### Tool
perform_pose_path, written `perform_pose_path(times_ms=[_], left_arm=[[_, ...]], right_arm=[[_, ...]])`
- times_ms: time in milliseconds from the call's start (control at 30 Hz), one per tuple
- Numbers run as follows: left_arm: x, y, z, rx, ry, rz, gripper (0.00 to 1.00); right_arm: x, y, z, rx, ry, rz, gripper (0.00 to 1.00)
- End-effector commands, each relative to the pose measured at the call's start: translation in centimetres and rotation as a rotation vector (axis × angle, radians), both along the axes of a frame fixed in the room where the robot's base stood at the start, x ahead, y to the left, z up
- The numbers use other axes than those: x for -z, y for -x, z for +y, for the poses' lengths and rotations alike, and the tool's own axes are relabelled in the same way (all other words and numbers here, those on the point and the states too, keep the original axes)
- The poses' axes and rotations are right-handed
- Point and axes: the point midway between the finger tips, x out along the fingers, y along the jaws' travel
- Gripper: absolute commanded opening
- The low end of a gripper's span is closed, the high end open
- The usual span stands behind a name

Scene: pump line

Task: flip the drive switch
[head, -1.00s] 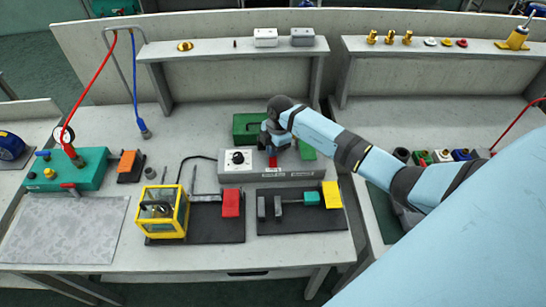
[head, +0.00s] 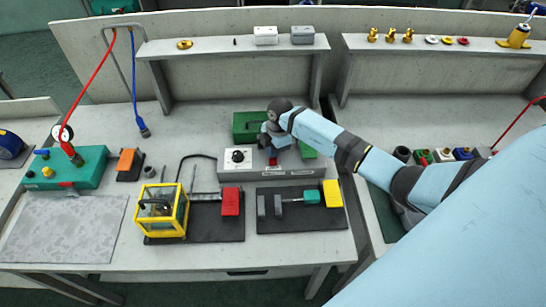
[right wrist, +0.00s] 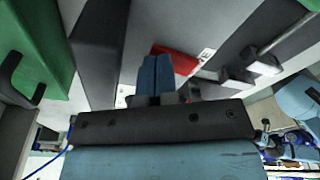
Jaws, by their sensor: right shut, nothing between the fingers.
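The grey control box (head: 228,174) stands on the middle bench, with a black dial on a white face and a red switch (head: 273,161) on its right part. My right gripper (head: 271,150) is at the box, right over the red switch. In the right wrist view its two blue fingers (right wrist: 155,72) are together and empty, with the red switch (right wrist: 177,60) close beyond their tips. I cannot tell whether they touch it. The fingers partly hide the switch. My left gripper is not in view.
A green case (head: 247,123) stands behind the box. In front are a yellow cage (head: 183,213) and a black plate (head: 300,222) with grey, teal and yellow blocks. A teal unit (head: 85,172) with a red hose is at left. The grey mat (head: 65,230) is bare.

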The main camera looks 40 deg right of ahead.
Motion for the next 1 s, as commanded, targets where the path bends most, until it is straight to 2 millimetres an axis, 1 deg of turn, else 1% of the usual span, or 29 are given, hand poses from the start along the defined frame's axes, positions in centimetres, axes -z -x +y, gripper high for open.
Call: perform_pose_path(times_ms=[133,367,600,1000], left_arm=[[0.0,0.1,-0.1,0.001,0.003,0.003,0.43],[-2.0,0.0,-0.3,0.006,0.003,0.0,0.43],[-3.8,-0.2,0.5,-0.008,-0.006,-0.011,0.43],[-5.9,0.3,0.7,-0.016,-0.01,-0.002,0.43]], right_arm=[[0.0,0.0,0.0,0.0,0.0,0.0,0.0],[-2.2,0.0,-0.1,0.0,0.0,-0.001,0.0],[-4.1,0.0,0.0,0.0,0.0,0.0,0.0],[-7.1,0.0,0.0,0.0,0.0,0.0,0.0]])
